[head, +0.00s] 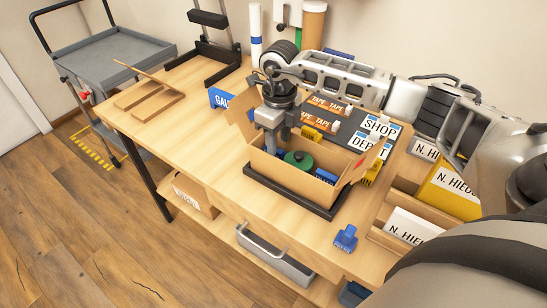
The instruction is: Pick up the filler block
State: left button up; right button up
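An open cardboard box (292,179) stands in a black tray (290,200) on the wooden table. Inside it I see a green round piece (299,160) and a blue piece (326,177). I cannot tell for certain which piece is the filler block. My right gripper (271,145) points down at the left end of the box, left of the green piece. Its fingertips are partly hidden by the box wall, and I cannot see whether they hold anything. My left gripper is not in view.
Orange tape boxes (321,121), a SHOP and DEPT label board (376,127) and a yellow holder (372,172) stand behind and right of the box. A blue stamp (345,239) lies in front. The table's left front is mostly clear. A grey cart (107,57) stands left.

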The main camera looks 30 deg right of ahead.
jog(key=shift+f, duration=1.15)
grip_shut()
